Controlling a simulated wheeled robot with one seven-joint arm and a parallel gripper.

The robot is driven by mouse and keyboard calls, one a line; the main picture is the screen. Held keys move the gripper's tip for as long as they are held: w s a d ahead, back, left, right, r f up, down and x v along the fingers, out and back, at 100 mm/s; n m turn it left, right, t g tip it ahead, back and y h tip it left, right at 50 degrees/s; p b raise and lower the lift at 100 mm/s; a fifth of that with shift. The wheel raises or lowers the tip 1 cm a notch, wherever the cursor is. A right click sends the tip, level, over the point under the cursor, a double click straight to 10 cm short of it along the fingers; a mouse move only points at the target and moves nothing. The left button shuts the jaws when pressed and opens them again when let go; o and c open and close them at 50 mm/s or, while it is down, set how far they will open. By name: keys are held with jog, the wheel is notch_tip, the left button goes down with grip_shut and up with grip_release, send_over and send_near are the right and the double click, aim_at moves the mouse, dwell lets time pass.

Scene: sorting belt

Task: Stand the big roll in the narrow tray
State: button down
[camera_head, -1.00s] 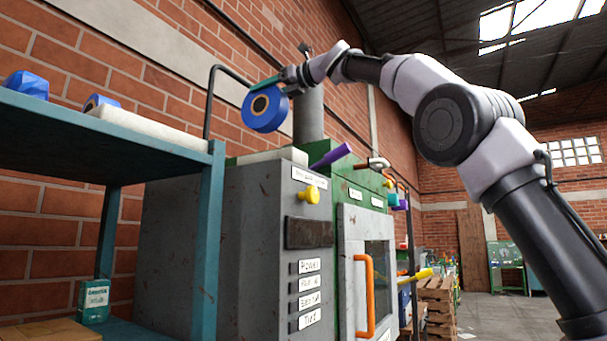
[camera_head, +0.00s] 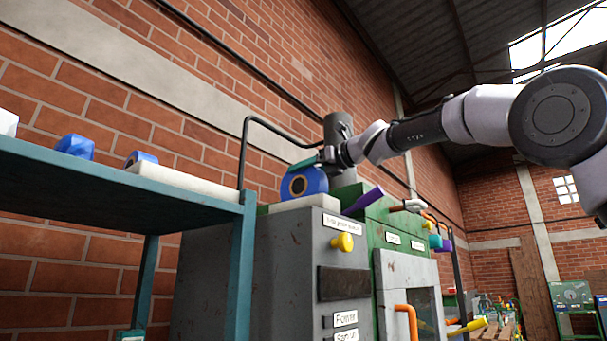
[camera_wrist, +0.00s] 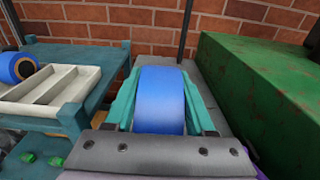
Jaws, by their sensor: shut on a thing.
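The big blue roll (camera_head: 314,181) with its dark core hole is held on edge, its round face toward the head camera. It fills the space between the teal fingers in the wrist view (camera_wrist: 160,95). My gripper (camera_head: 305,166) is shut on it from above. A narrow white tray (camera_head: 305,204) lies on top of the grey machine. The roll's lower edge is hidden behind the tray's near wall, so I cannot tell whether it touches the tray floor. The wrist view does not clearly show this tray.
A teal shelf (camera_head: 100,188) stands left, with a white compartment tray (camera_head: 190,184) and a smaller blue roll (camera_head: 142,158). The tray's compartments show in the wrist view (camera_wrist: 60,85). A green cabinet (camera_wrist: 262,85) rises close on the right. A grey pipe (camera_head: 338,130) stands behind.

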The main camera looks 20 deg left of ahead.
jog(key=shift+f, duration=0.3)
jog(key=shift+f, duration=0.1)
jog(key=shift+c, duration=1.2)
grip_release()
jog(key=shift+f, duration=0.1)
jog(key=shift+r, duration=0.2)
jog(key=v, duration=1.2)
